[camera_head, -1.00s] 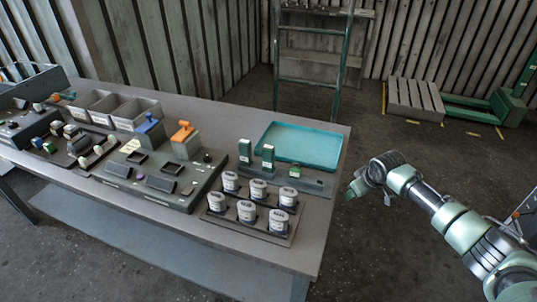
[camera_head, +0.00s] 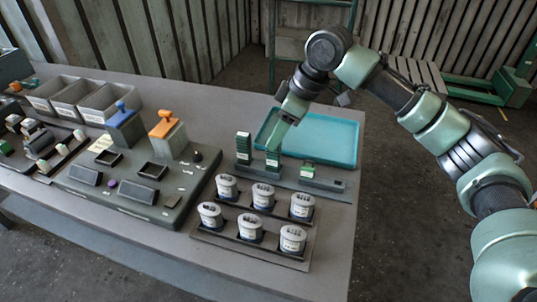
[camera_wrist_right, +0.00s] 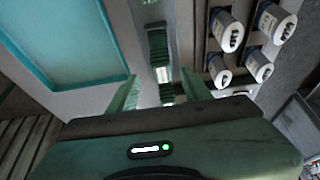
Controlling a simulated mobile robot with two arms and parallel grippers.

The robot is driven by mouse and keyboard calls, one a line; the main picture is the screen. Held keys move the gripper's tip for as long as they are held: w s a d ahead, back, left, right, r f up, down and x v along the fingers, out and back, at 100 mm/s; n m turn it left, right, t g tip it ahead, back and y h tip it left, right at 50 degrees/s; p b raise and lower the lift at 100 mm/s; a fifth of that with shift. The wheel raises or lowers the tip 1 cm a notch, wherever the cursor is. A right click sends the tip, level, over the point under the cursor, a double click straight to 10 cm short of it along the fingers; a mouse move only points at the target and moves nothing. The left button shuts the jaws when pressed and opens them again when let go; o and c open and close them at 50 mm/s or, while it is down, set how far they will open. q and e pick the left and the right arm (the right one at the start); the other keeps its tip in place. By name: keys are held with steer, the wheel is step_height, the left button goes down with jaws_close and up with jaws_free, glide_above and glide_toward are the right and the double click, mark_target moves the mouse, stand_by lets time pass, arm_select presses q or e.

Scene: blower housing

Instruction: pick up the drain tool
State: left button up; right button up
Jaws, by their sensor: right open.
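Several green-topped tools stand in a grey rack (camera_head: 325,184) near the table's front right. A tall ribbed left one (camera_head: 243,147), a middle one (camera_head: 273,160) and a shorter right one (camera_head: 308,170) show. I cannot tell which is the drain tool. My right gripper (camera_head: 277,140) points down over the middle one, partly covering it. In the right wrist view, the fingers of my right gripper (camera_wrist_right: 162,84) are open, with a green tool (camera_wrist_right: 167,91) showing between them. Contact cannot be told. Another green ribbed tool (camera_wrist_right: 157,42) shows farther up. My left gripper is not in view.
A teal tray (camera_head: 340,141) lies behind the rack. A holder with several white labelled cups (camera_head: 263,196) stands in front.

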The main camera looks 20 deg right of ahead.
mark_target(269, 152)
steer(key=x, duration=0.3)
steer(key=shift+s+a+p, duration=0.1)
steer(key=shift+s+p, duration=0.2)
steer(key=shift+s, duration=0.05)
steer(key=x, duration=0.3)
steer(key=shift+w+f, duration=0.15)
steer(key=shift+f, duration=0.55)
jaws_close()
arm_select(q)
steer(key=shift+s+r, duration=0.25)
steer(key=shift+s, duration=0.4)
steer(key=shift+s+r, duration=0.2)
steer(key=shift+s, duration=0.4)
arm_select(e)
steer(key=shift+w, duration=0.1)
